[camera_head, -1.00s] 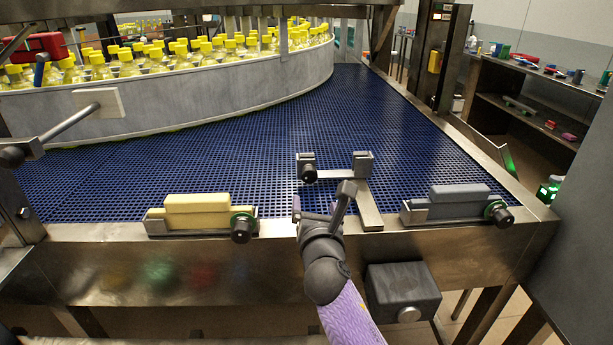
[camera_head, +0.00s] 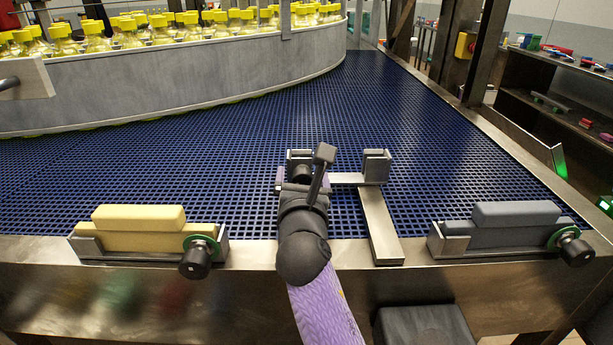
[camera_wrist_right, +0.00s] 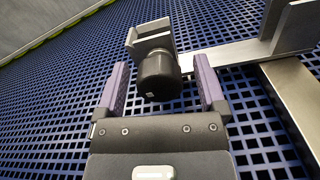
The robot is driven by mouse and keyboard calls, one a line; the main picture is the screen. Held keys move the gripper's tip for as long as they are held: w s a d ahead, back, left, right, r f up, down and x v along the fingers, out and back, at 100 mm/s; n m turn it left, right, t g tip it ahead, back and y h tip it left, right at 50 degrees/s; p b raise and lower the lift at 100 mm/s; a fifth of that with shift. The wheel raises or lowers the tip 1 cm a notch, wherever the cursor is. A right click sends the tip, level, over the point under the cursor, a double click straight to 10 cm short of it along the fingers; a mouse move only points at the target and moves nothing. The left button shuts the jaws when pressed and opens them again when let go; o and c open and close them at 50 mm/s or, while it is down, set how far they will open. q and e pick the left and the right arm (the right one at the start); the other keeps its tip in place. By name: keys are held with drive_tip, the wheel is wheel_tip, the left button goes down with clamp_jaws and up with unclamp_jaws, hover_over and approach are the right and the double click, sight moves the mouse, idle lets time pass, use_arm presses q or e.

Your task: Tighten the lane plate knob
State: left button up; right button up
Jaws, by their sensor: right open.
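A black round knob (camera_wrist_right: 160,80) sits on a small metal clamp block (camera_wrist_right: 152,40) at the left end of the metal bracket's crossbar (camera_head: 346,178), over the blue grid belt. My right gripper (camera_head: 296,174) reaches over the belt from the front, close to this knob, and partly hides it in the head view. In the right wrist view my right gripper (camera_wrist_right: 162,66) is open, its two purple-lined fingers on either side of the knob with gaps visible. I cannot tell whether the fingers touch it. My left gripper is not in view.
A yellow block (camera_head: 140,225) in a holder with a black knob (camera_head: 195,262) is at front left. A grey-blue block (camera_head: 515,225) in a similar holder is at front right. A curved metal wall (camera_head: 180,85) with yellow-capped bottles stands behind. The belt (camera_head: 410,110) is otherwise clear.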

drive_tip(key=shift+c, duration=0.3)
drive_tip(key=c, duration=0.5)
clamp_jaws()
drive_tip(key=shift+m+p, duration=0.35)
drive_tip(key=shift+m, duration=0.05)
drive_tip(key=shift+m+p, duration=0.6)
drive_tip(key=shift+m, duration=0.4)
drive_tip(key=m, duration=0.2)
drive_tip(key=shift+m+p, duration=0.3)
drive_tip(key=shift+p, duration=0.1)
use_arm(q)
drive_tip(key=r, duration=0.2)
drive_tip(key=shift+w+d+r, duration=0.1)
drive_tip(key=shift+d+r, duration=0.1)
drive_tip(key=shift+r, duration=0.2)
use_arm(e)
drive_tip(key=shift+m, duration=0.6)
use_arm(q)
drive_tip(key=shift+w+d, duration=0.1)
use_arm(e)
drive_tip(key=shift+f+m, duration=0.1)
drive_tip(key=shift+m, duration=0.2)
